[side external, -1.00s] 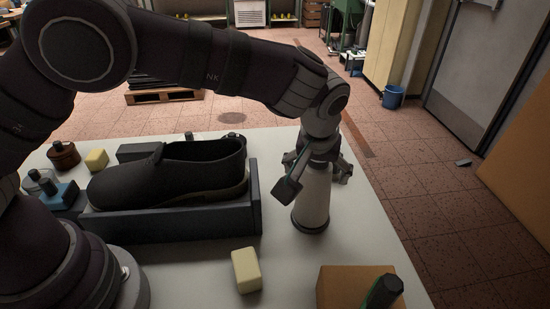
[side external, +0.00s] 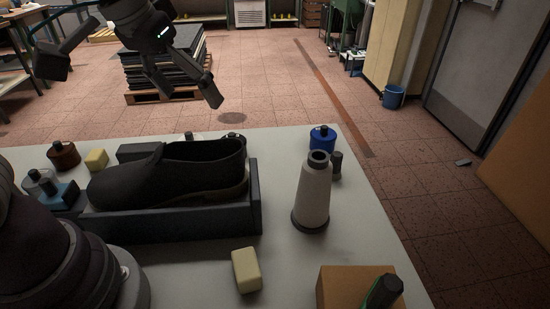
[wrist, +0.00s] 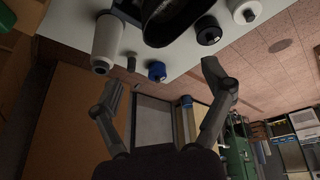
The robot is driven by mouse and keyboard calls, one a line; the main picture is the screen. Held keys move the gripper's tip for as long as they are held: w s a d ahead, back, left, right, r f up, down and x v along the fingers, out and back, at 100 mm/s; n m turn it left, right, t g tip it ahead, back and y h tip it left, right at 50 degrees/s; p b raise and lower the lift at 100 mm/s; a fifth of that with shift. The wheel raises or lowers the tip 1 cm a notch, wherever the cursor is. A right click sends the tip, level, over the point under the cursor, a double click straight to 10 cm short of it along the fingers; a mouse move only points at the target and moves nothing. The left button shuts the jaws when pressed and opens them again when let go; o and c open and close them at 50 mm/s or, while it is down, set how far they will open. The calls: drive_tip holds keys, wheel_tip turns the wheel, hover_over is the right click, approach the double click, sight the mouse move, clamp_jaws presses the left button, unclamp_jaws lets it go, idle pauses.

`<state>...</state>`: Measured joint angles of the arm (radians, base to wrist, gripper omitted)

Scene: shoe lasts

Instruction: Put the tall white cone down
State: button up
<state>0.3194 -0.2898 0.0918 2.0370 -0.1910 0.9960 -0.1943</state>
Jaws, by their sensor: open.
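The tall white cone (side external: 313,195) stands upright on the table, right of the shoe, with a dark ring at its base and a dark top. It also shows in the wrist view (wrist: 107,40), at the upper left. My gripper (side external: 186,85) is open and empty, raised high at the upper left of the side view, well away from the cone. In the wrist view, the two fingers (wrist: 163,83) are spread apart with nothing between them.
A black shoe (side external: 175,172) sits in a dark tray (side external: 185,222) left of the cone. A blue-bodied bottle (side external: 322,140) and a small dark cylinder (side external: 336,162) stand behind the cone. A pale yellow block (side external: 246,270) and a brown box (side external: 345,285) are in front.

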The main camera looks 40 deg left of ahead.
drive_tip(key=s+a+f+m+t, duration=0.1)
drive_tip(key=s+a+f, duration=0.1)
drive_tip(key=s, duration=0.4)
drive_tip(key=shift+s+a+f+m, duration=0.15)
drive_tip(key=shift+a+f+m, duration=0.1)
drive_tip(key=shift+f+m, duration=0.15)
